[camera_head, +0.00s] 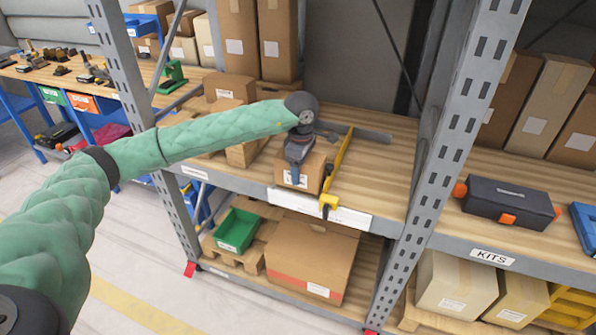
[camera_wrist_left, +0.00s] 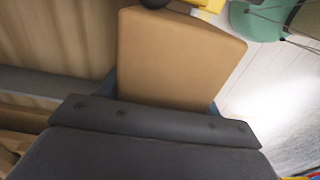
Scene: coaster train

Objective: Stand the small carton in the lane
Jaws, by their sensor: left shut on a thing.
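The small carton (camera_head: 311,178) is a brown box with a white label on its front. It is at the front of the wooden shelf, just left of a yellow rail (camera_head: 338,165). My left gripper (camera_head: 296,172) reaches down onto the carton from above and is shut on it. In the left wrist view the carton (camera_wrist_left: 175,60) fills the space beyond the gripper (camera_wrist_left: 165,100), with blue finger edges at its two sides. I cannot tell whether the carton's base touches the shelf. The lane is partly hidden by the carton and my arm. My right gripper is not in view.
Brown cartons (camera_head: 230,90) stand on the shelf to the left. A grey upright (camera_head: 450,150) bounds the bay on the right. The shelf right of the yellow rail (camera_head: 385,170) is bare.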

